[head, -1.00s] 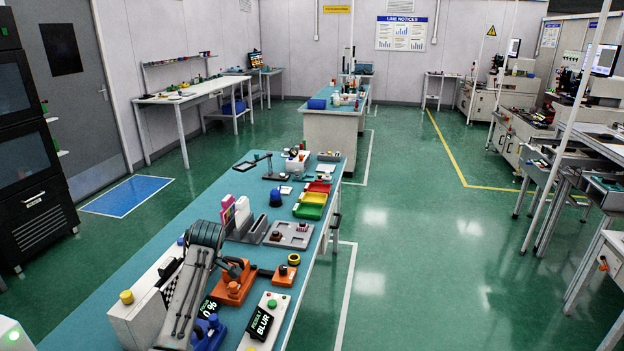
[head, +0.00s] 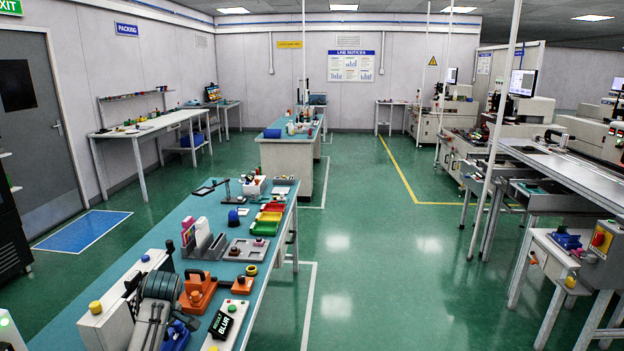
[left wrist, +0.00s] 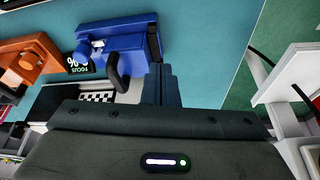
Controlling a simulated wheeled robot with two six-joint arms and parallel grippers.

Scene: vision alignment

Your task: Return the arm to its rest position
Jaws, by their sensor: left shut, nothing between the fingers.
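My left arm (head: 155,300) reaches over the near left end of the teal workbench (head: 185,228), between a white box unit and a blue device. Its gripper's fingertips are hidden in the head view. In the left wrist view, my left gripper (left wrist: 160,84) has its dark fingers together with nothing between them. The blue device (left wrist: 115,45) lies just beyond and to the left of the fingers, and it also shows in the head view (head: 177,336). My right gripper is in neither view.
An orange device (head: 199,292), a white box with a yellow button (head: 105,312) and a tilted "BLUR" display (head: 221,325) crowd the bench's near end. Coloured trays (head: 266,220) stand farther back. Green floor (head: 370,270) is open to the right.

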